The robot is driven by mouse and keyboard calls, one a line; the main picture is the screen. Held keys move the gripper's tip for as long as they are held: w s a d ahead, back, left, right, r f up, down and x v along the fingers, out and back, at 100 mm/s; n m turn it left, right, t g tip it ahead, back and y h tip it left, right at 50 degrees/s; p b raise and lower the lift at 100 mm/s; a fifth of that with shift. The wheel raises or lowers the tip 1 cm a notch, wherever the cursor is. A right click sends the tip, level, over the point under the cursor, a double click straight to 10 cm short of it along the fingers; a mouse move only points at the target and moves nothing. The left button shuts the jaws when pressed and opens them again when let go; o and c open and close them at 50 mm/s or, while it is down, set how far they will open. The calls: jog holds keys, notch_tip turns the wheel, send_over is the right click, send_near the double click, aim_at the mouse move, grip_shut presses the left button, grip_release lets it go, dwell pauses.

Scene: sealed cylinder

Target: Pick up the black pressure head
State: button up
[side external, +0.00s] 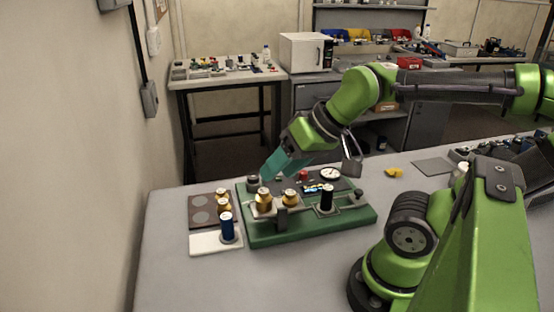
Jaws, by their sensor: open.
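A green board (300,238) on the grey table carries a small station. A black upright cylinder (326,196) stands on its right part. A dark, short round piece (252,183) sits at the board's back left corner. I cannot tell for sure which of the two is the black pressure head. My gripper (267,177), with teal fingers, is tilted down to the left over the board's back left part, close to the dark round piece. It is open, though the gap between the fingers is hard to see. Whether it touches anything cannot be told.
Brass-coloured pieces (264,197) stand on the board near a gauge (330,174). To the left are a brown tray (196,203) with brass pieces and a white plate (205,244) with a blue cylinder (227,226). A yellow piece (393,172) lies right. The front left table is clear.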

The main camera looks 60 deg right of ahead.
jog(key=shift+o, duration=0.5)
jog(key=shift+o, duration=0.5)
jog(key=shift+d, duration=0.1)
jog(key=n+g+h, duration=0.2)
jog(key=g, duration=0.5)
send_over(328, 187)
notch_tip(328, 187, down, 3)
notch_tip(328, 187, down, 16)
jog(key=shift+f, duration=0.2)
grip_shut()
